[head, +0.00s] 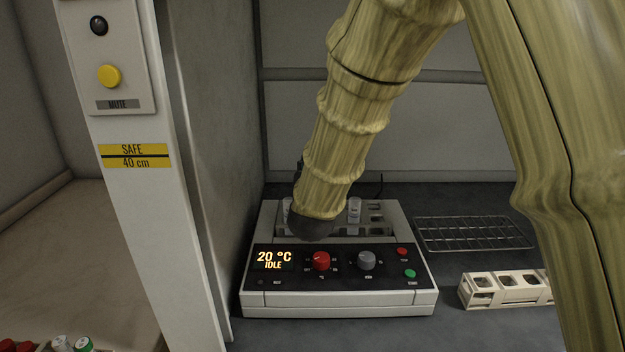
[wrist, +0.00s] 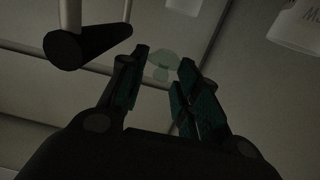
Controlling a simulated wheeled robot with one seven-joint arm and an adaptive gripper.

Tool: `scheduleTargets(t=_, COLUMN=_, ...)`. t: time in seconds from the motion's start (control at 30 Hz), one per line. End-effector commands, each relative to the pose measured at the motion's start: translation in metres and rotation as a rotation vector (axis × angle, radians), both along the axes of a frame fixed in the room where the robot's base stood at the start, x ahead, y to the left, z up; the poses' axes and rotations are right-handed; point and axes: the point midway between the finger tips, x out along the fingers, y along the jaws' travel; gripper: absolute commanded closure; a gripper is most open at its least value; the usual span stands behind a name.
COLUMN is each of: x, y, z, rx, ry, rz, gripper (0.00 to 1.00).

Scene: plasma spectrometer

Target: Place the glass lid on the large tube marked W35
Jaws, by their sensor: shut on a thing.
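My gripper (wrist: 162,72) is shut on the glass lid (wrist: 163,66), a small pale, see-through piece between the fingertips in the wrist view. In the head view my arm's dark end hides the gripper and the lid. It is over the rear of a heating block (head: 340,298) whose display reads 20 °C IDLE. A pale tube (head: 354,210) stands in the block right of my arm, and part of another (head: 287,208) shows on the left. I cannot read W35 on either.
A wire rack (head: 470,234) and a pale holder with square openings (head: 510,290) are on the right. A white post (head: 150,220) with a yellow button stands left. Several capped vials (head: 62,343) show bottom left. A dark bar (wrist: 85,45) is near my gripper in the wrist view.

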Motion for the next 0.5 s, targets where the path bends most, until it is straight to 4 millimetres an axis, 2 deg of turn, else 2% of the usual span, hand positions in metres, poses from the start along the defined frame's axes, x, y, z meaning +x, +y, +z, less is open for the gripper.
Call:
scheduleTargets(t=0.1, x=0.009, y=0.000, z=-0.001, rx=0.000, ry=0.001, rz=0.000, gripper=0.79)
scheduleTargets(t=0.3, x=0.007, y=0.001, z=-0.026, rx=-0.002, ry=0.003, rz=0.001, gripper=0.79)
scheduleTargets(t=0.5, x=0.007, y=0.000, z=-0.036, rx=-0.001, ry=0.000, rz=0.001, gripper=0.79)
